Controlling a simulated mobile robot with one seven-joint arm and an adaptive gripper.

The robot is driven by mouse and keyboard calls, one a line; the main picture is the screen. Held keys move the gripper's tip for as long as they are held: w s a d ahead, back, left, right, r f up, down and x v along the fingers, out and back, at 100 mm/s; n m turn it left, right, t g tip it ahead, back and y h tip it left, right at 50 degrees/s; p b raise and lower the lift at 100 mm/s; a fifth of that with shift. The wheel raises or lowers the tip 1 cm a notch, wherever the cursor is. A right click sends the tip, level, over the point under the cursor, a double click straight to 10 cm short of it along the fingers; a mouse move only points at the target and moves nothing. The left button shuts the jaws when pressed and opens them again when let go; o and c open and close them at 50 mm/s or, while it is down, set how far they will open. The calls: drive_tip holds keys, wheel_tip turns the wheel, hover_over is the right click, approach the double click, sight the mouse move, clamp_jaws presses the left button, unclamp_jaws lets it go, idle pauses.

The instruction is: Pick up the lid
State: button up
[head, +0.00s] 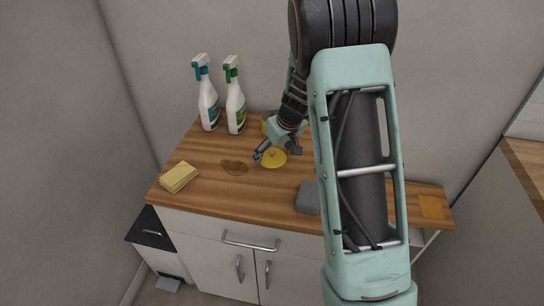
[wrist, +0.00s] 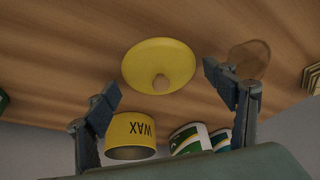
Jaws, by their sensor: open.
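The lid (head: 274,160) is a round yellow disc with a small tan knob, lying on the wooden counter top. In the wrist view the lid (wrist: 158,58) is near the top centre, knob facing the camera. My gripper (head: 275,154) is open and empty above the lid, and hides part of it in the head view. In the wrist view the gripper's fingers (wrist: 161,84) are spread to either side, the lid lying between and beyond their tips. A yellow open tin marked WAX (wrist: 132,128) stands beside the lid. It is mostly hidden behind my gripper in the head view.
Two spray bottles (head: 208,108) (head: 235,110) stand by the back wall. A brown stain (head: 234,167) lies left of the lid, and a yellow sponge stack (head: 179,177) farther left. A grey block (head: 307,198) is near the front edge. Bare wood (head: 225,198) lies between.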

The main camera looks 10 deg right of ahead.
drive_tip(key=shift+c, duration=0.2)
drive_tip(key=shift+r, duration=0.1)
drive_tip(key=c, duration=1.3)
drive_tip(key=shift+s, duration=0.15)
drive_tip(key=c, duration=0.3)
drive_tip(key=shift+c, duration=0.2)
